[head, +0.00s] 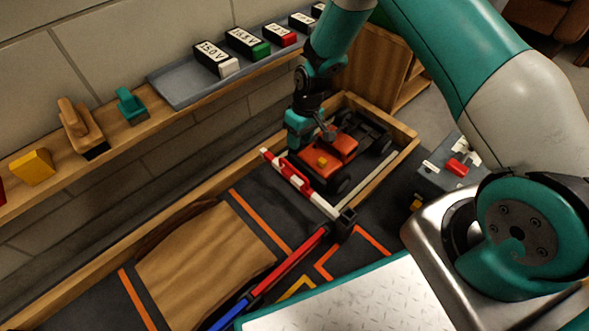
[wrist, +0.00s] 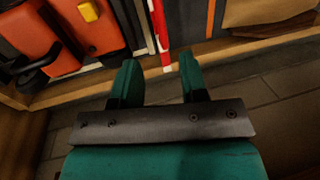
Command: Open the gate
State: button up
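The gate is a red and white striped bar (head: 318,201) lying across the track lane, with a dark post (head: 346,218) at its near end. Its far end is by the wooden side wall. My gripper (head: 303,137) hangs near that far end, beside the orange car (head: 330,152). In the wrist view my gripper (wrist: 158,75) is open, its two teal fingers apart with nothing held. The gate bar (wrist: 160,38) shows there just beyond the gap between the fingertips. I cannot tell whether a finger touches the bar.
The car stands in a wood-walled bay behind the gate. A brown ramp (head: 205,260) and a red and blue barrier (head: 290,265) lie on the near side. A shelf (head: 60,165) with battery packs and tools runs along the brick wall. A grey box with a red button (head: 457,166) stands right.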

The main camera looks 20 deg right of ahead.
aim_at(294, 168)
jog(key=f+b, duration=0.1)
jog(key=f, duration=0.2)
jog(key=a+f+b, duration=0.1)
jog(key=f+b, duration=0.1)
jog(key=f, duration=0.2)
jog(key=a+f+b, duration=0.1)
jog(key=f, duration=0.2)
jog(key=shift+s+f+b, duration=0.25)
jog(key=shift+s+b, duration=0.15)
grip_shut()
